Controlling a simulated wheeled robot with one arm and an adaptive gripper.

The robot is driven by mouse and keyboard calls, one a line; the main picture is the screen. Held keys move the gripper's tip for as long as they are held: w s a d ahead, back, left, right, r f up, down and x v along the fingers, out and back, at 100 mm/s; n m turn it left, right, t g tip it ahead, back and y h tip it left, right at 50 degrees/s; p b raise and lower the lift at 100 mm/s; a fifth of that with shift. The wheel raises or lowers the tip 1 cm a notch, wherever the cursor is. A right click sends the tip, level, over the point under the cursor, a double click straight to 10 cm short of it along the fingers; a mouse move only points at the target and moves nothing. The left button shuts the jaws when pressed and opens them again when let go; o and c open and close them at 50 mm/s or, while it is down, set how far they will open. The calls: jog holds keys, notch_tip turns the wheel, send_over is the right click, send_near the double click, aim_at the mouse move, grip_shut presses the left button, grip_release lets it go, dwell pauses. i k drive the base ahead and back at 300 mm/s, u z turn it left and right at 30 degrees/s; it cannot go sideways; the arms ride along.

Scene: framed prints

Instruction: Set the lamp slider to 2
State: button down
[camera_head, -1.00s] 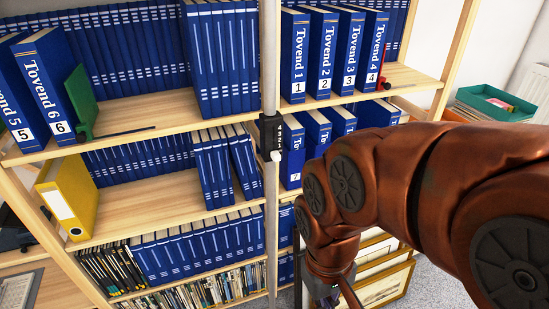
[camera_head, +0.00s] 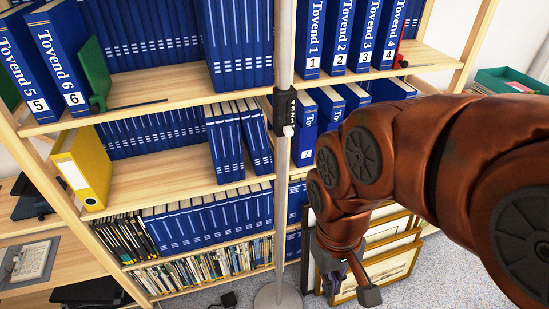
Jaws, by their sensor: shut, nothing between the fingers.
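A small black box with white markings, the lamp slider (camera_head: 284,112), sits on a pale upright lamp pole (camera_head: 283,190) in front of the bookshelf. A small white knob (camera_head: 288,131) shows at the lower end of the box. The markings are too small to read surely. My gripper (camera_head: 352,284) hangs at the lower middle, below and to the right of the slider and apart from it. It points down in front of framed prints. It is shut and empty. My copper arm covers part of the shelf's right side.
Wooden shelves (camera_head: 150,100) hold blue Tovend binders (camera_head: 315,38), a yellow binder (camera_head: 82,168) and several magazines. Framed prints (camera_head: 385,262) lean behind my gripper. The round lamp base (camera_head: 278,298) stands on grey carpet. A green tray (camera_head: 510,80) is at the right.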

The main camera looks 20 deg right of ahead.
aim_at(288, 132)
jog(key=z, duration=1.35)
jog(key=k, duration=1.05)
jog(key=u, duration=2)
